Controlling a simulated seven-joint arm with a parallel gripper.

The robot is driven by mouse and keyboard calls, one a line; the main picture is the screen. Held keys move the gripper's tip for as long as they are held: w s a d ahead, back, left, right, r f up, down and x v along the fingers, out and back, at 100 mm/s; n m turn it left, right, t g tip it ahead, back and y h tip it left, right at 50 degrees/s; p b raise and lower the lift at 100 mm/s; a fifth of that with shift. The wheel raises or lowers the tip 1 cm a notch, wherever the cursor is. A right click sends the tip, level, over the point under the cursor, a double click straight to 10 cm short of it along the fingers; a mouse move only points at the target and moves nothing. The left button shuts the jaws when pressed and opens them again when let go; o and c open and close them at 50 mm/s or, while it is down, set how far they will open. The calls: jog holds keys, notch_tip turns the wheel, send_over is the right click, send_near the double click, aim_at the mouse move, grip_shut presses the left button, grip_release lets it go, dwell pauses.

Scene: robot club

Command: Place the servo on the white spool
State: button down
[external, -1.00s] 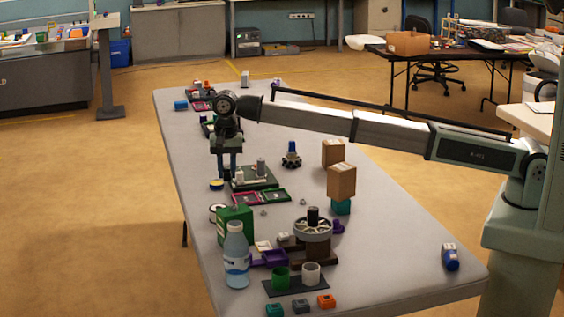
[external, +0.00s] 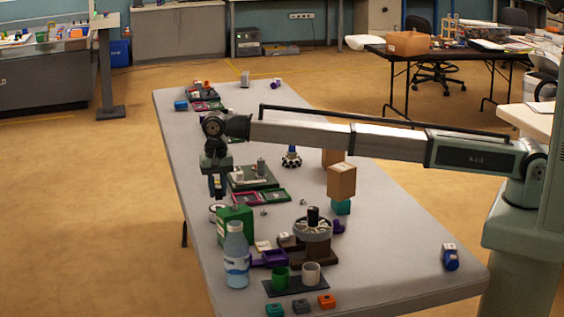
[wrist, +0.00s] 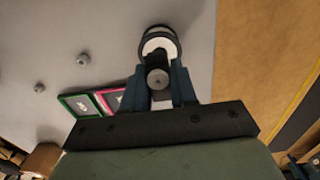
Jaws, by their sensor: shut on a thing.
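My gripper (external: 218,194) hangs pointing down over the left side of the table. In the wrist view, the fingers of my gripper (wrist: 158,88) are shut on the servo (wrist: 157,78), a small grey piece with a round end. The white spool (wrist: 158,42), with a dark rim, lies just beyond the fingertips in the wrist view, and the servo overlaps its near edge there. I cannot tell whether they touch. In the external view the spool (external: 216,208) shows only partly, below the gripper and beside the green box; the servo is not clear there.
A green box (external: 235,226) and a bottle (external: 236,256) stand close in front of the gripper. Pink and green trays (external: 263,197) lie to its right. Cardboard boxes (external: 341,181) stand farther right. The table edge is close on the left.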

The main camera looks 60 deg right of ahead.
aim_at(218, 198)
jog(key=shift+f, duration=1.55)
jog(key=shift+f, duration=0.15)
jog(key=c, duration=0.9)
grip_release()
notch_tip(218, 198, up, 12)
jog(key=shift+r, duration=0.15)
